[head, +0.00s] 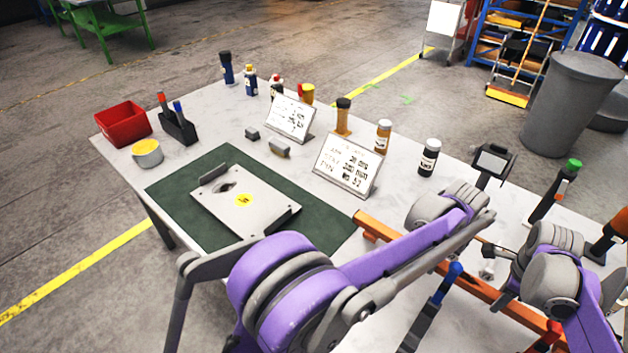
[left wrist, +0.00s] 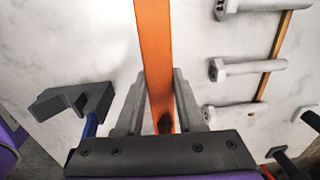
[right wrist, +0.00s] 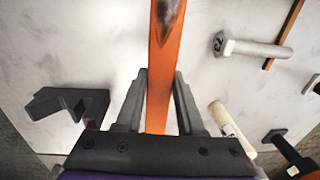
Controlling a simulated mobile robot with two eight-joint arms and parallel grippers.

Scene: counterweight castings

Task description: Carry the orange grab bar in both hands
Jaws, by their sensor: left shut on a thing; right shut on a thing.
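The orange grab bar (head: 467,284) runs slantwise across the right front of the table, its far-left end near the green mat. In the left wrist view my left gripper (left wrist: 158,108) is shut with one finger on each side of the bar (left wrist: 156,50). In the right wrist view my right gripper (right wrist: 158,105) is shut across the bar (right wrist: 164,60) in the same way. In the head view my right gripper (head: 505,294) is at the bar's nearer right part, and my left arm covers much of its left gripper. I cannot tell how high the bar is above the table.
A grey plate (head: 255,218) lies on the green mat (head: 185,222). A sign (head: 346,165), bottles and a red bin (head: 122,124) stand farther back. Several grey bolts (left wrist: 248,70) and a dark clamp (right wrist: 70,103) lie close beside the bar. A trash can (head: 566,105) stands beyond the table.

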